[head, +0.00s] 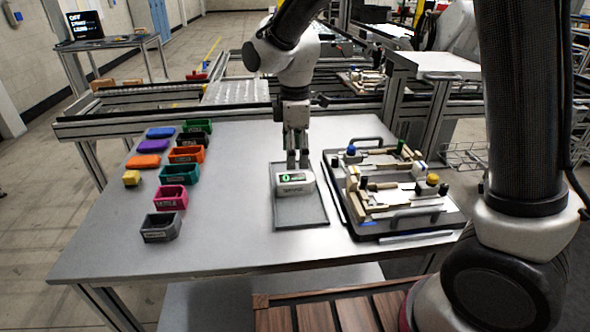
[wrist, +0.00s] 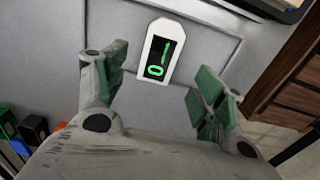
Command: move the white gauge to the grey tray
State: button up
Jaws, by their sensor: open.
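The white gauge (head: 294,182), with a dark display and green digits, lies on the grey tray (head: 300,215) near the tray's middle. It also shows in the wrist view (wrist: 159,52), ahead of the fingers. My gripper (head: 297,163) is just above and behind the gauge in the head view. In the wrist view my gripper (wrist: 158,88) has its two green-padded fingers spread wide, with nothing between the pads. The gauge appears apart from both fingers. The tray's rim partly shows around it.
A fixture pallet (head: 395,190) with clamps and handles stands right of the tray. Several coloured bins (head: 172,197) and blocks (head: 143,161) stand on the table's left. A bare table strip (head: 225,210) lies between bins and tray. A slatted wooden surface (head: 330,312) is at the front.

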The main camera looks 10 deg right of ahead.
jog(key=s+d+r+m+t, duration=0.1)
jog(key=s+d+r+m, duration=0.3)
jog(key=d+r, duration=0.6)
jog(key=s+d+r+m+t, duration=0.1)
jog(key=s+d+m, duration=0.6)
jog(key=s+d, duration=0.1)
jog(key=s+d+r+m+t, duration=0.2)
jog(key=s+d+m, duration=0.5)
jog(key=d, duration=0.3)
jog(key=shift+s+d+r, duration=0.2)
jog(key=shift+s+r, duration=0.05)
jog(key=shift+s, duration=0.65)
